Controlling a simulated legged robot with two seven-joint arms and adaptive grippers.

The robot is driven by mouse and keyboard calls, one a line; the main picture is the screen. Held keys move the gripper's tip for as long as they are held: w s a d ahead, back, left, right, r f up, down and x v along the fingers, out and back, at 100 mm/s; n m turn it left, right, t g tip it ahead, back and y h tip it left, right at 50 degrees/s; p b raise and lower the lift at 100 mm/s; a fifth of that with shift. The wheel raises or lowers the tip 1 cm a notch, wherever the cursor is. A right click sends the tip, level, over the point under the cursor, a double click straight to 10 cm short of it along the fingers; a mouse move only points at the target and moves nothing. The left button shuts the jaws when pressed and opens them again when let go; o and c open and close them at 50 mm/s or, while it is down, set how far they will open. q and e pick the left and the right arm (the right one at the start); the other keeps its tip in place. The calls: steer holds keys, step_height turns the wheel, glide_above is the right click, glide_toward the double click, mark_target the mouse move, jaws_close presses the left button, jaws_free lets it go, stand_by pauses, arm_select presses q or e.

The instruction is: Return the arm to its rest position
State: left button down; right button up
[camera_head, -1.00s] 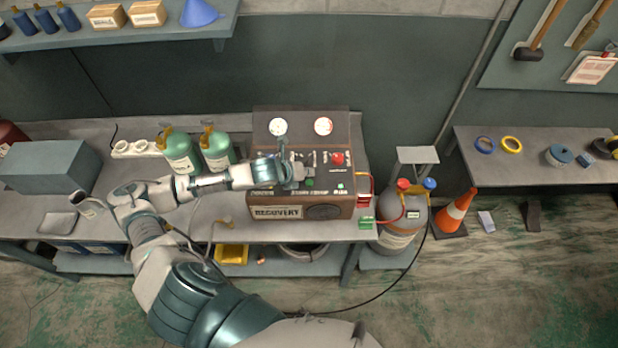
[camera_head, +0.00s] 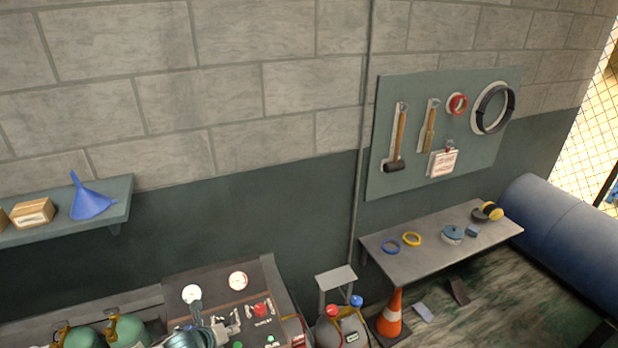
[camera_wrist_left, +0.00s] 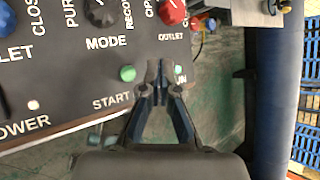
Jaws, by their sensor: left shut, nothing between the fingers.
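My left gripper (camera_head: 226,327) shows at the bottom of the head view, in front of the dark recovery machine (camera_head: 225,285) with its two round gauges. In the left wrist view its two fingertips (camera_wrist_left: 157,72) are together with nothing between them. They appear beside the green START button (camera_wrist_left: 127,73) and below the red OUTLET knob (camera_wrist_left: 173,12); whether they touch the panel I cannot tell. Most of my left arm is below the head view's edge. My right gripper is not in view.
Two green cylinders (camera_head: 125,330) stand left of the machine. A grey tank (camera_head: 342,333) with red and blue valves and an orange cone (camera_head: 391,313) stand to the right. A side bench (camera_head: 440,262) holds tape rolls. A shelf (camera_head: 120,205) holds a blue funnel (camera_head: 90,199).

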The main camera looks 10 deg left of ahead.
arm_select(q)
steer(key=s+d+f+n+g, duration=0.2)
steer(key=s+d+f+n, duration=0.5)
steer(key=s+d+n, duration=0.4)
steer(key=s+a+f+n+g+y, duration=0.1)
steer(key=s+f+n+g, duration=0.15)
steer(key=s+n, duration=0.6)
steer(key=s+a+f+n+g+y, duration=0.1)
steer(key=s+f+n, duration=0.3)
steer(key=s+n, duration=0.4)
step_height(320, 180, down, 29)
steer(key=g+b, duration=0.1)
steer(key=b, duration=0.3)
steer(key=s+a+f+g+b, duration=0.1)
steer(key=s+a+f+b, duration=0.1)
steer(key=s+f, duration=1.6)
step_height(320, 180, down, 2)
steer(key=shift+s+a+f+y+b, duration=0.15)
steer(key=shift+a+y+b, duration=0.2)
steer(key=shift+b, duration=0.55)
